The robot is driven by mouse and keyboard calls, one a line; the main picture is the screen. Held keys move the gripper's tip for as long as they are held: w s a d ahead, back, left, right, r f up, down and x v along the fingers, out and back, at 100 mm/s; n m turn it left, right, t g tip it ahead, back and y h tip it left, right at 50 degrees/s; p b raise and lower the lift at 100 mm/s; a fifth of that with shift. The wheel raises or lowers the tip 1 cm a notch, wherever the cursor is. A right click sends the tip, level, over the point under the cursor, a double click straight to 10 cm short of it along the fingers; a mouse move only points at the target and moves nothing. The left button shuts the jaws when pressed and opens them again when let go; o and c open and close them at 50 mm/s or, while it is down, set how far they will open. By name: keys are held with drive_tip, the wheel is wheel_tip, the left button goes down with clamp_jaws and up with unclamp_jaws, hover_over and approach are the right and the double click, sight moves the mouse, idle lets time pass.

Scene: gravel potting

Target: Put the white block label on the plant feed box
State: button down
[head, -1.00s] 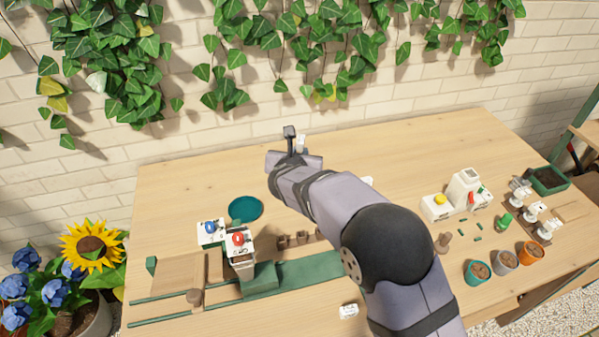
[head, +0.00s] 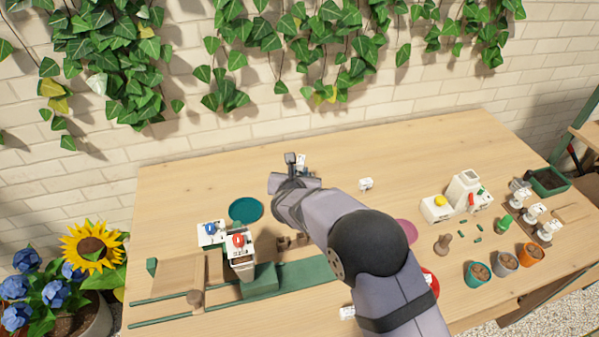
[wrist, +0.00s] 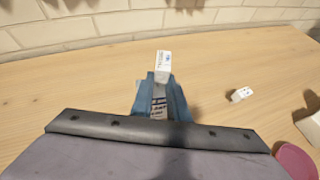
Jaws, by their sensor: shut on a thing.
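My gripper (head: 295,163) is over the back middle of the table in the head view. It is shut on a small white block label (head: 301,159). In the wrist view the white block label (wrist: 163,64) stands out at the far end of two blue-grey sides, with small blue print on it. A pale surface with dark lettering (wrist: 159,106) shows between those sides, below the block. It may belong to the plant feed box, but I cannot tell. My gripper hides much of that spot, and whether the block touches anything is unclear.
Another white block (head: 365,184) lies on the table to the right, also in the wrist view (wrist: 242,94). A teal disc (head: 246,210) and a stand with red and blue knobs (head: 238,243) are left. A white machine (head: 462,195) and pots (head: 505,262) are right.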

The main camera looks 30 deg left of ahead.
drive_tip(key=shift+f, duration=0.25)
drive_tip(key=c, duration=1.7)
unclamp_jaws()
drive_tip(key=shift+r, duration=0.1)
drive_tip(key=shift+r, duration=0.2)
drive_tip(key=b+v, duration=0.3)
drive_tip(key=v, duration=0.9)
drive_tip(key=shift+b, duration=0.3)
